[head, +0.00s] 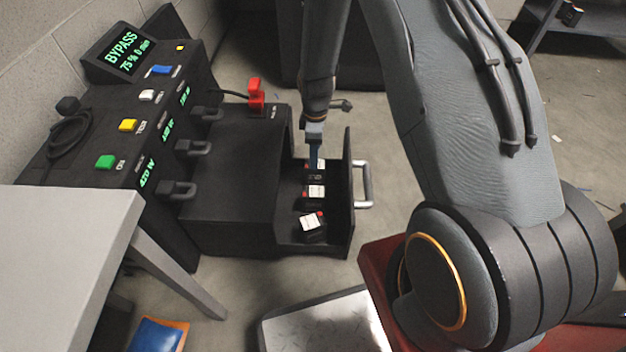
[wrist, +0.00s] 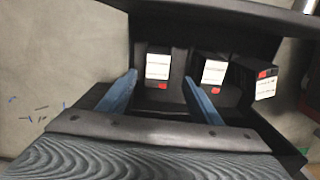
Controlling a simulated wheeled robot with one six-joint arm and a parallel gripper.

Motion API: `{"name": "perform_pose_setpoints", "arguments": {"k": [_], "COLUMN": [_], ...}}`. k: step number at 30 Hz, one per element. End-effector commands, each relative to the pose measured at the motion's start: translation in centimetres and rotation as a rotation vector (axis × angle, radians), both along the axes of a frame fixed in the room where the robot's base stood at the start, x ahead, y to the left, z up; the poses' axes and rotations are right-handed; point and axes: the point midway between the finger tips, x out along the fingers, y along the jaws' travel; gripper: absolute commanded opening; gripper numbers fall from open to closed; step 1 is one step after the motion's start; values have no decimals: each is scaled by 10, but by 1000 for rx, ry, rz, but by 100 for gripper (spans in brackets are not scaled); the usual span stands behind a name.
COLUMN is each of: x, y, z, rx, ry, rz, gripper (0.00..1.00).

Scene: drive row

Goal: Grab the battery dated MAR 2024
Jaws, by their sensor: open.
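Three dark batteries with white labels and red marks stand in a row in an open black drawer (head: 338,205). In the head view the near battery (head: 312,224) and the middle battery (head: 314,192) show clearly; the far one (head: 321,164) is partly hidden by my gripper (head: 315,155). In the wrist view they are the left battery (wrist: 158,66), the middle battery (wrist: 213,74) and the right battery (wrist: 262,82). The label dates are too small to read. My gripper (wrist: 160,90) is open and empty, its blue fingers pointing toward the left battery in the wrist view.
The drawer has a metal handle (head: 363,184) on its right. A grey table (head: 60,235) is at the left.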

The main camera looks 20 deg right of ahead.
Motion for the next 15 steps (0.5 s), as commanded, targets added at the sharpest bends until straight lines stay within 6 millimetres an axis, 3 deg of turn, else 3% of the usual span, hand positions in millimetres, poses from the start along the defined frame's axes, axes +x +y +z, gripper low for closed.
{"name": "perform_pose_setpoints", "arguments": {"k": [1,3,15], "x": [4,6,8], "y": [0,0,0], "z": [-15,-24,-59], "rx": [0,0,0], "ry": [0,-1,0], "rz": [14,32,47], "gripper": [59,59,59]}}
